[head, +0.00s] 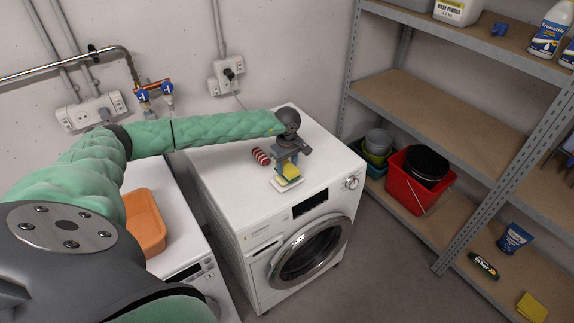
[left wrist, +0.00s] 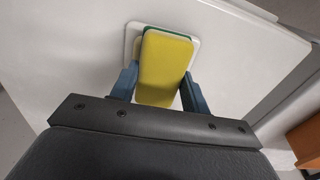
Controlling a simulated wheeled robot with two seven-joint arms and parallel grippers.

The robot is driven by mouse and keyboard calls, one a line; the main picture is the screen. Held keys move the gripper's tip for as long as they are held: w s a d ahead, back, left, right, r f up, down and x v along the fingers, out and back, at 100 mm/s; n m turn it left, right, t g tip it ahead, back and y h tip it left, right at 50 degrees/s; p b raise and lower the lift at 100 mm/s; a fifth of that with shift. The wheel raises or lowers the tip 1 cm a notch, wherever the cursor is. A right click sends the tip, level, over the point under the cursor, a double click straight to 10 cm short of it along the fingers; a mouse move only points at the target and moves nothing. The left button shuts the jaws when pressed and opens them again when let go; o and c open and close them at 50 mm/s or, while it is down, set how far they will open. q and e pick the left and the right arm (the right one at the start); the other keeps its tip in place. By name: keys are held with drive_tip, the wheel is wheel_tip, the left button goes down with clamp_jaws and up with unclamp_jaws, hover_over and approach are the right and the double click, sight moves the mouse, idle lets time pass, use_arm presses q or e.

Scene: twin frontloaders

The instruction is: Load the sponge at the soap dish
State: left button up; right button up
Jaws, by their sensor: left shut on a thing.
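My left gripper (head: 287,167) is over the top of the right-hand washing machine (head: 225,177). It is shut on a yellow sponge with a green side (head: 290,172), one finger on each side of it. The sponge also shows between the blue fingers in the left wrist view (left wrist: 165,70). The white soap dish (head: 287,186) lies on the machine top, right below the sponge. In the left wrist view the dish's rim (left wrist: 131,38) shows behind the sponge. I cannot tell whether sponge and dish touch. My right gripper is not in view.
A red and white striped roll (head: 261,156) lies on the machine top, left of the gripper. An orange tub (head: 146,222) stands on the left machine. Shelves (head: 440,110) at right hold a red bucket (head: 412,185), bottles and another yellow sponge (head: 531,307).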

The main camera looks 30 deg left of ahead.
sight(286, 165)
use_arm(q)
drive_tip(key=shift+s+a+f+b, duration=0.1)
drive_tip(key=shift+a+f+b, duration=0.05)
drive_tip(key=shift+f+b, duration=0.35)
drive_tip(key=shift+s+a+f+b, duration=0.1)
drive_tip(key=shift+f+b, duration=0.3)
drive_tip(key=shift+f, duration=0.05)
idle(0.3)
drive_tip(key=shift+f+b, duration=0.3)
idle(0.8)
drive_tip(key=shift+a, duration=0.1)
drive_tip(key=shift+r+p, duration=0.4)
drive_tip(key=shift+r, duration=3.25)
